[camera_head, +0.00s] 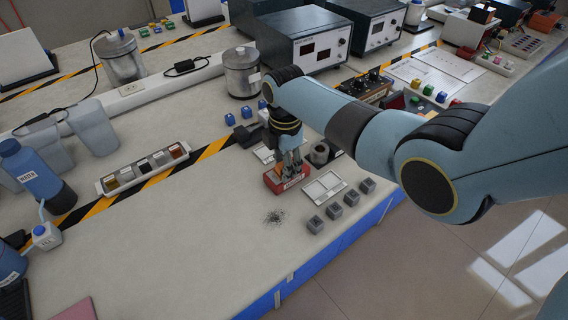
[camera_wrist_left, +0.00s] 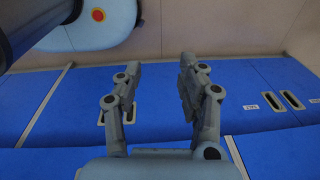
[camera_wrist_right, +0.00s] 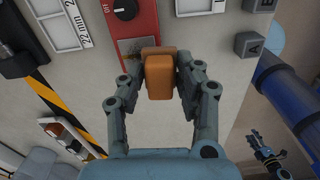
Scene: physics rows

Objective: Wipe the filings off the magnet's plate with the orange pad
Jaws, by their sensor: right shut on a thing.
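The red magnet unit (camera_head: 279,187) lies on the bench below my right gripper (camera_head: 291,168). In the right wrist view the unit (camera_wrist_right: 123,17) shows a black knob and a grey plate (camera_wrist_right: 128,45) with some dark specks near the pad. The orange pad (camera_wrist_right: 158,78) is held between the fingers of my right gripper (camera_wrist_right: 160,66), at the plate's edge; contact is unclear. A dark patch of filings (camera_head: 274,217) lies on the bench in front of the unit. My left gripper (camera_wrist_left: 160,67) is open and empty, facing blue cabinet fronts, away from the bench top.
A white tray (camera_head: 323,187) and several grey lettered blocks (camera_head: 333,211) stand right of the unit near the bench's front edge. A sample tray (camera_head: 112,184) sits left.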

